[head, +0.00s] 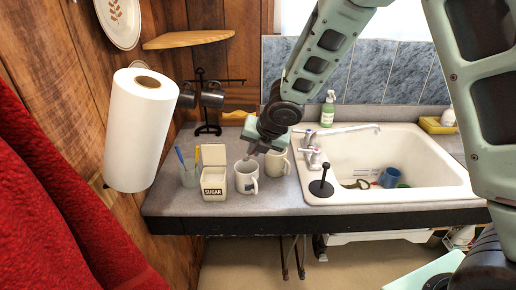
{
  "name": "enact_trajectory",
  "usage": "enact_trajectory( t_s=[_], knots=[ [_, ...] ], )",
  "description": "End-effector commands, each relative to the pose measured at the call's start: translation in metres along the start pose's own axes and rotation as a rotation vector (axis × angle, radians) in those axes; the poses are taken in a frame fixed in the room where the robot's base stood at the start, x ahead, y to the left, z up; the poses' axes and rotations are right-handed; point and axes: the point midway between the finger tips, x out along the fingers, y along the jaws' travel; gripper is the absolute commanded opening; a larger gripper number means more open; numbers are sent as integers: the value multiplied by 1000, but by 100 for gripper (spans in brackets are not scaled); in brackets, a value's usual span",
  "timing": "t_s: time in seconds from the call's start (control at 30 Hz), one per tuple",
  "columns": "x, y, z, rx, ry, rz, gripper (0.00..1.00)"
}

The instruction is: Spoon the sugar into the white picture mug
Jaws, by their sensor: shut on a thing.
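The sugar box (214,184), a cream container labelled SUGAR with its lid raised, stands on the counter left of the mugs. A white mug (245,182) stands just right of it, its handle to the right. I take it for the picture mug, but its picture is too small to make out. A second, cream mug (278,165) stands behind and to the right. My gripper (251,149) is above the white mug's mouth, pointing down. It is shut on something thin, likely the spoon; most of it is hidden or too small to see.
A glass (190,176) with a blue and a yellow-handled item stands left of the sugar box. A dark mug rack (208,128) is behind. The sink (425,150) with faucet lies right, holding a blue mug (389,177). A paper towel roll (140,130) hangs at left.

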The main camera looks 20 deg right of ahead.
Motion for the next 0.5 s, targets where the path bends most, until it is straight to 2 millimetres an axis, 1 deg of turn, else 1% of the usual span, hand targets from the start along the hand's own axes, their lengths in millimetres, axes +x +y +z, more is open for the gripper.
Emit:
enact_trajectory(
  t_s=[0.27, 0.5],
  knots=[
    [0, 1, 0, 0, 0, 0, 0],
    [-4, 3, 4, 1, 16, -11, 0]
  ],
)
